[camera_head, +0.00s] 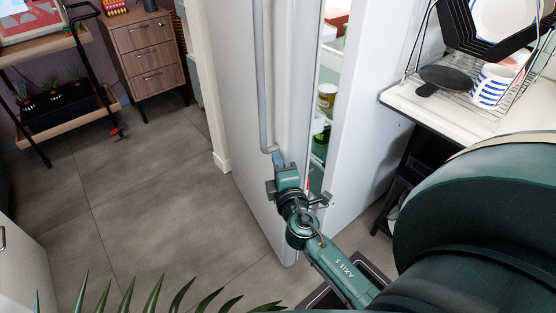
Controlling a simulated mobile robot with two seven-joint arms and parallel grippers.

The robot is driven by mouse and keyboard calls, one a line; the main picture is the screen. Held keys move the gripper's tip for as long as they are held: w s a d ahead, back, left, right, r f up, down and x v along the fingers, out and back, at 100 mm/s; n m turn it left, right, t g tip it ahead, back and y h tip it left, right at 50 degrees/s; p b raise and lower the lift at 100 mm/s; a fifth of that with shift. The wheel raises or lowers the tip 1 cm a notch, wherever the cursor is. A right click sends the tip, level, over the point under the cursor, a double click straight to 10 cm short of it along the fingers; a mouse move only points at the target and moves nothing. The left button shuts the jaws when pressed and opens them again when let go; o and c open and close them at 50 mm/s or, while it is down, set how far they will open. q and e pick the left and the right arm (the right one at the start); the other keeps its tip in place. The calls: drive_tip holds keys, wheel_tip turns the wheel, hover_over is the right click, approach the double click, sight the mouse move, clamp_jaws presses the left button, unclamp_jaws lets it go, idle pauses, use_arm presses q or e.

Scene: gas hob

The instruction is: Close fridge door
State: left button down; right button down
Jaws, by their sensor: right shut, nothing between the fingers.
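The white fridge door (236,85) stands partly open in the middle of the head view. A long grey bar handle (262,75) runs down its outer face. To its right a gap shows the fridge inside (325,105), with shelves, jars and other food. My right gripper (279,160) is shut and empty. Its fingertips are at the lower end of the handle, in front of the door; I cannot tell whether they touch. The gripper and wrist hide part of the door's lower edge. My left gripper is not in view.
A white counter (405,100) with a dish rack, plates and a striped cup (491,88) is at the right. A wooden drawer cabinet (146,50) and a plant shelf (60,122) stand at the back left. The grey tiled floor left of the door is clear. Plant leaves (155,297) show at the bottom.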

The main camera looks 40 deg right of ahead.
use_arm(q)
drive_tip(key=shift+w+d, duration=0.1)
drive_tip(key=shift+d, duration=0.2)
use_arm(e)
drive_tip(key=shift+d, duration=0.25)
